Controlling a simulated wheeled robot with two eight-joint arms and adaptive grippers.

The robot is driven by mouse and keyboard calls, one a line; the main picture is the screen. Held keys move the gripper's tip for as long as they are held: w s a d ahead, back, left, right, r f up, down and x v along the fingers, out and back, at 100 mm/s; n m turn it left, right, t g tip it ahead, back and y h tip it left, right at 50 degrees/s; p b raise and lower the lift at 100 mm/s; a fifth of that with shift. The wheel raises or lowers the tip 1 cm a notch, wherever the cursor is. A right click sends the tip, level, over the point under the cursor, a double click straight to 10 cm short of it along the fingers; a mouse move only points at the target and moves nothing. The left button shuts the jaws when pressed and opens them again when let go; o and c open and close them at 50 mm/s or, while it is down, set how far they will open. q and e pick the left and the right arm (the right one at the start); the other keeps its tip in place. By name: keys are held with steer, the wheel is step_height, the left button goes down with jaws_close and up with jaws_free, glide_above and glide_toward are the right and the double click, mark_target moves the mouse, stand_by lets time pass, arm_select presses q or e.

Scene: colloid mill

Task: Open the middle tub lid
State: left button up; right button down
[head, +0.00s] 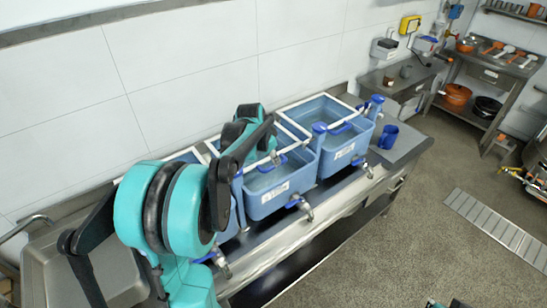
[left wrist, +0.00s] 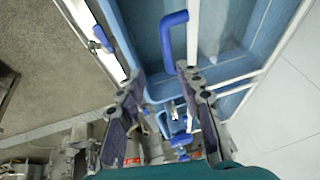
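Several blue tubs stand in a row on the steel counter in the head view. The middle tub (head: 268,195) has a white-framed top with a blue handle (head: 271,164); its lid appears down, though my arm partly covers that area. My left arm reaches over the row from the left, with its wrist above the middle tub's back left. In the left wrist view my left gripper (left wrist: 160,74) is open and empty. A blue U-shaped handle (left wrist: 166,38) lies just beyond its fingertips, apart from them, over a blue tub (left wrist: 140,22). My right gripper is not in view.
The right tub (head: 345,150) stands close beside the middle one. Taps (head: 301,204) stick out along the front. A blue mug (head: 388,136) is on the counter's right end (head: 408,140). The white wall (head: 180,75) is close behind; the floor in front is open.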

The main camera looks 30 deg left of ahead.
mark_target(273, 167)
arm_select(q)
steer(key=x, duration=0.2)
steer(key=a+b+x, duration=0.1)
steer(key=x, duration=0.5)
steer(key=shift+w+a+r, duration=0.15)
steer(key=shift+w+a, duration=0.05)
steer(key=shift+w, duration=0.05)
steer(key=shift+w+f, duration=0.2)
steer(key=shift+f, duration=0.2)
steer(key=shift+c, duration=0.4)
jaws_close()
